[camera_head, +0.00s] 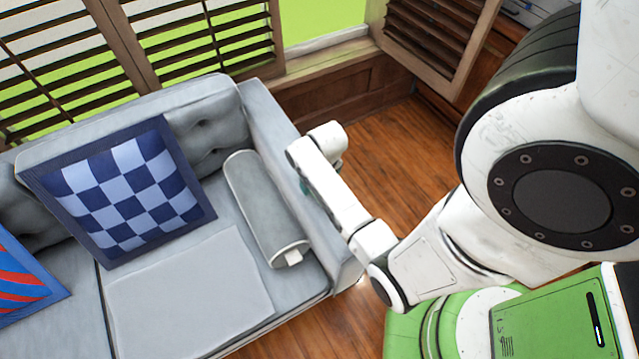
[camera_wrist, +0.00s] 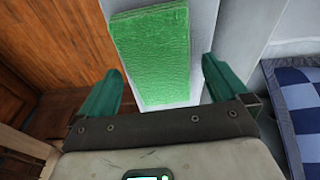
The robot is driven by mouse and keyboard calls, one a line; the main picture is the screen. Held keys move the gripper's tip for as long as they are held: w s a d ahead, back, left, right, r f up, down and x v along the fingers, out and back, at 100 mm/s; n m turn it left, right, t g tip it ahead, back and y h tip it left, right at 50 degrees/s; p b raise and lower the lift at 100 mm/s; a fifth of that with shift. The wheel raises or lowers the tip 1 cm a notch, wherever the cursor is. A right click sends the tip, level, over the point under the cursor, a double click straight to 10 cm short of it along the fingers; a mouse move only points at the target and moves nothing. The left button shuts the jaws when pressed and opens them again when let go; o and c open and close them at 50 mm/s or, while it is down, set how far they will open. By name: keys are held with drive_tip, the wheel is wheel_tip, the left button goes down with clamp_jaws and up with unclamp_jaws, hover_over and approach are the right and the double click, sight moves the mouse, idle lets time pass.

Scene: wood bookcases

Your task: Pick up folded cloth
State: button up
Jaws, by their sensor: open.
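The folded cloth (camera_wrist: 152,42) is green and textured, a neat rectangle lying on a pale grey surface that looks like the sofa armrest. My gripper (camera_wrist: 161,66) is open, with its two green fingers to the left and right of the cloth's near part. I see no finger closed on the cloth, and I cannot tell how far above it they are. In the head view my arm hides the cloth, and only a small teal bit of my gripper (camera_head: 304,187) shows beside the sofa arm.
The grey sofa (camera_head: 262,110) holds a grey bolster (camera_head: 258,200), a blue checked pillow (camera_head: 130,195), a red-and-blue pillow (camera_head: 20,280) and a flat pale grey piece (camera_head: 190,290). Shuttered windows (camera_head: 210,30) stand behind. Wooden floor (camera_head: 400,145) is clear right of the sofa.

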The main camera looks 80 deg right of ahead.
drive_tip(key=c, duration=1)
drive_tip(key=shift+r, duration=0.1)
drive_tip(key=shift+r, duration=0.5)
drive_tip(key=s+a+r, duration=0.1)
drive_tip(key=s+r, duration=0.3)
drive_tip(key=s+a+r, duration=0.1)
drive_tip(key=s+r, duration=0.3)
drive_tip(key=s, duration=0.1)
drive_tip(key=s+a+r, duration=0.1)
drive_tip(key=s+r, duration=0.3)
drive_tip(key=shift+s+a+p, duration=0.25)
drive_tip(key=shift+p, duration=0.15)
